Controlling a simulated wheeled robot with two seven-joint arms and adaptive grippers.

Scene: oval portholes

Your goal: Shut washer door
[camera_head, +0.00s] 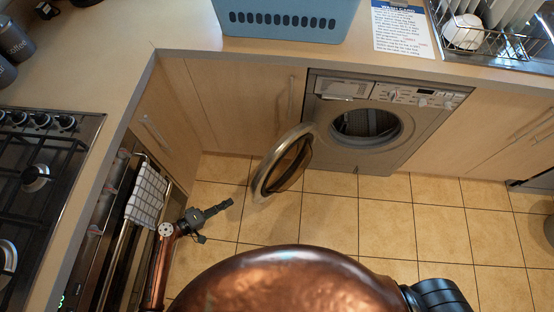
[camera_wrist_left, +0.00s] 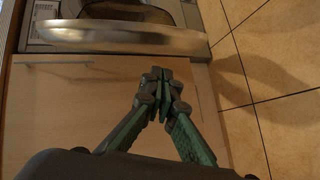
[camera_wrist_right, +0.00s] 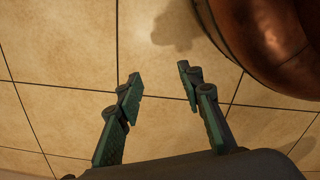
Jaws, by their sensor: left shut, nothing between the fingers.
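The washer (camera_head: 380,135) is grey and built in under the counter. Its round door (camera_head: 284,162) stands wide open, swung out to the left of the dark drum opening (camera_head: 366,127). My left gripper (camera_head: 226,204) is shut and empty over the floor, to the left of the door and apart from it. In the left wrist view the fingertips (camera_wrist_left: 162,75) are together, and the door's rim (camera_wrist_left: 125,38) spans the top of the picture. My right gripper (camera_wrist_right: 158,82) is open and empty above the floor tiles in the right wrist view. It is not clearly visible in the head view.
The counter (camera_head: 200,22) holds a blue basket (camera_head: 285,22) and a dish rack (camera_head: 490,35). A stove (camera_head: 40,170) and an oven with a towel (camera_head: 147,192) are on the left. The tiled floor (camera_head: 330,215) before the washer is clear.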

